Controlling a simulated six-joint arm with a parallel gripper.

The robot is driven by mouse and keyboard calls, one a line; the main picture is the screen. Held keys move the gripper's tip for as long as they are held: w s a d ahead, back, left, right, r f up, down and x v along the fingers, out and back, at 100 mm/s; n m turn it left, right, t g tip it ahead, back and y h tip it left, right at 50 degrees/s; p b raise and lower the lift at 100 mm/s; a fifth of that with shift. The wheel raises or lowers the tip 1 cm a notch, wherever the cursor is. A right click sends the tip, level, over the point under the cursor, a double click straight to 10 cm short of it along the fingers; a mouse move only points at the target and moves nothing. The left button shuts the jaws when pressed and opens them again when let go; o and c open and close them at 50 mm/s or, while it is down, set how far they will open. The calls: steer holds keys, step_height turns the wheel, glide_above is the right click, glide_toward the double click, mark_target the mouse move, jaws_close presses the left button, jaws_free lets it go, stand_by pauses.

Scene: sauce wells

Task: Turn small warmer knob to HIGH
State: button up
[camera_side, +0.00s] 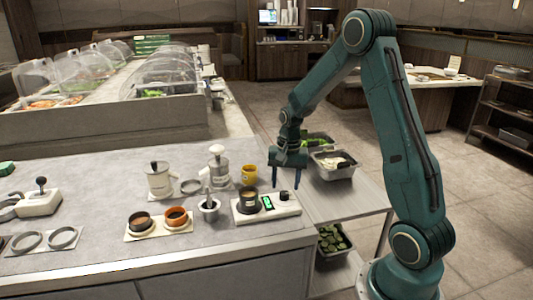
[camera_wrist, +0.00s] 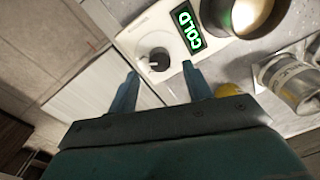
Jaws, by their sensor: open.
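The small warmer (camera_side: 268,208) is a white flat unit at the right end of the counter. A dark pot (camera_side: 248,201) sits on its left part, and a small green-lit display (camera_side: 268,203) is beside the pot. The black knob (camera_side: 284,196) is on its right end. In the wrist view the knob (camera_wrist: 156,59) is dark with a pale mark, and the display (camera_wrist: 188,30) reads COLD. My gripper (camera_side: 286,186) points down near the knob. In the wrist view its two fingers (camera_wrist: 163,80) are apart with nothing between them, and the knob lies just beyond their tips.
A yellow cup (camera_side: 249,175) stands behind the warmer. Food trays (camera_side: 335,165) sit on a lower shelf to the right.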

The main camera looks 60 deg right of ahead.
mark_target(286, 193)
step_height(286, 193, up, 11)
steer(key=shift+s+f, duration=0.15)
steer(key=shift+s, duration=0.05)
steer(key=shift+d, duration=0.1)
stand_by(0.4)
steer(key=s+a+r+n+t, duration=0.1)
steer(key=s+a+r+n, duration=0.25)
steer(key=a, duration=0.25)
steer(key=s+a+r+n+t, duration=0.1)
steer(key=s+a+r+n, duration=0.2)
steer(key=a+r, duration=0.25)
steer(key=s+a+n+t, duration=0.3)
steer(key=s+a+n, duration=0.3)
steer(key=s+a, duration=0.3)
steer(key=shift+s+f, duration=0.2)
steer(key=shift+s, duration=1)
